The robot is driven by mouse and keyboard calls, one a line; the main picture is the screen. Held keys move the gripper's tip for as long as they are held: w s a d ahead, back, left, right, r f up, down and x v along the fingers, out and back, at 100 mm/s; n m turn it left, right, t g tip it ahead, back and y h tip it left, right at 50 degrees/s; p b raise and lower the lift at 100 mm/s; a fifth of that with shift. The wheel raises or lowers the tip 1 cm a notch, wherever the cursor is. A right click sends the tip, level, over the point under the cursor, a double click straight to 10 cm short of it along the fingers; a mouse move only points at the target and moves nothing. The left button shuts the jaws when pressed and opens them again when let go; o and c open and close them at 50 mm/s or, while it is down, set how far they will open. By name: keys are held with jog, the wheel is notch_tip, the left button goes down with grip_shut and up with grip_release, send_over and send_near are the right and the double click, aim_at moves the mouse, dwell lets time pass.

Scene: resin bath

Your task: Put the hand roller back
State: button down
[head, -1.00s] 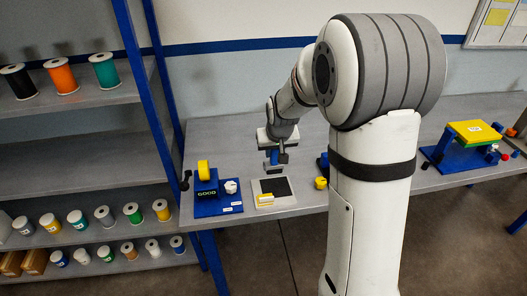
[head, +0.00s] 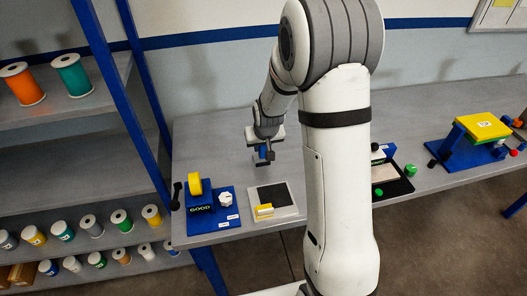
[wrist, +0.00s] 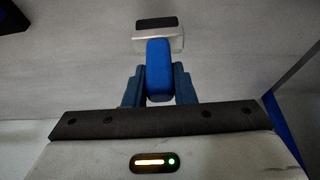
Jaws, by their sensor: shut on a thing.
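My gripper (head: 265,147) is shut on a blue-handled tool, taken to be the hand roller (wrist: 168,70), above the bench. In the wrist view, its rounded blue handle sits between the two fingers of my gripper (wrist: 159,92). A pale block (wrist: 158,39) with a dark top shows just beyond the handle. In the head view the tool is small and dark under the gripper, so its exact shape cannot be told. A blue stand (head: 228,233) with a yellow wheel (head: 194,183) and a GOOD label stands at the front left of the bench.
A grey tray (head: 288,216) with a black pad holds a yellow-and-white block (head: 264,211). A black tray (head: 401,186) lies right of my arm. A blue stand with a yellow top (head: 484,126) is farther right. Shelves with spools (head: 72,75) border the left. The back left bench is clear.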

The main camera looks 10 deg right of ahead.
aim_at(263, 153)
jog(key=shift+f, duration=1.7)
jog(key=shift+s, duration=0.1)
jog(key=shift+f, duration=0.1)
jog(key=c, duration=1.2)
grip_release()
